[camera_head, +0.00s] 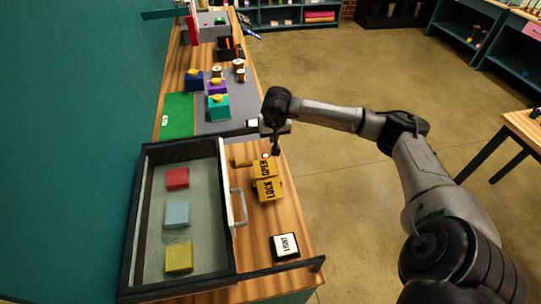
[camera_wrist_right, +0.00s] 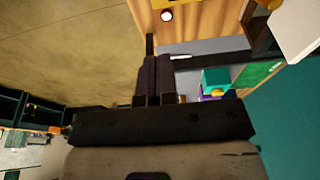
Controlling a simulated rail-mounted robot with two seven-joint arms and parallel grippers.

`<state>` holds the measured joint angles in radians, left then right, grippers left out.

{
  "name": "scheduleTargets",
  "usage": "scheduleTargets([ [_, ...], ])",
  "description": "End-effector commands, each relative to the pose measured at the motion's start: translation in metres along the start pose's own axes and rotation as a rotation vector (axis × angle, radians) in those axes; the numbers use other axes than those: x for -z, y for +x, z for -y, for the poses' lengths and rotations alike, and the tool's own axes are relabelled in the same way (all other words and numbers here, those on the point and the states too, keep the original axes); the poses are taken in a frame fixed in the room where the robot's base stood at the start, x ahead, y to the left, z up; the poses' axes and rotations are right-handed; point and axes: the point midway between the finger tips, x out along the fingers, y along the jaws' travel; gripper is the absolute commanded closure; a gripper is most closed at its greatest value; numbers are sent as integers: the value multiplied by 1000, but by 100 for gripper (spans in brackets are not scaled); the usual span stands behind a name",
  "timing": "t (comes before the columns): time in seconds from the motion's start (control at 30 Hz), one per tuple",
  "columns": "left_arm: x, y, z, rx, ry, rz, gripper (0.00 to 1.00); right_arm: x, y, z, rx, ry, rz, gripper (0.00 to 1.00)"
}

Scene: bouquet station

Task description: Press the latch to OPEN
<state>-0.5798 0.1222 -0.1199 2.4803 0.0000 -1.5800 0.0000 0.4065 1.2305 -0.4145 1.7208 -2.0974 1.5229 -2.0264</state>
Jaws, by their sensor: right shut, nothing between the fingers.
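The yellow latch block (camera_head: 267,189) carries the words OPEN and LOCK, with OPEN on its far part. It sits on the wooden bench right of the glass-topped case (camera_head: 140,215). A yellow bar at its far end points left toward the case. A small red-and-white round piece (camera_head: 265,156) lies at that end; it also shows in the right wrist view (camera_wrist_right: 167,15). My right gripper (camera_head: 276,151) points down just beyond and right of the latch. Its fingers (camera_wrist_right: 157,75) are together and empty. I cannot tell whether they touch the latch. My left gripper is out of view.
The case holds red, blue and yellow blocks and has a grey handle (camera_head: 239,207). A black-and-white labelled plate (camera_head: 285,246) lies nearer. Several coloured boxes (camera_head: 218,107) and spools stand farther along the bench. A teal wall (camera_head: 70,150) bounds the left; floor lies right.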

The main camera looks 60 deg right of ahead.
Motion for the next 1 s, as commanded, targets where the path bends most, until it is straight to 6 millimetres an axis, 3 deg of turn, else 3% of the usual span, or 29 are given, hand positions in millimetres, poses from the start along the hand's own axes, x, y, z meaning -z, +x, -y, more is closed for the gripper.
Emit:
scheduleTargets([
  [0.47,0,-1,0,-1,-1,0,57,0,4,0,2,-5,1,100],
  [0.67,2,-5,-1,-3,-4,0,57,-1,29,0,1,-4,4,100],
  [1.0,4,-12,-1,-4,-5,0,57,-1,93,1,3,-2,4,100],
])
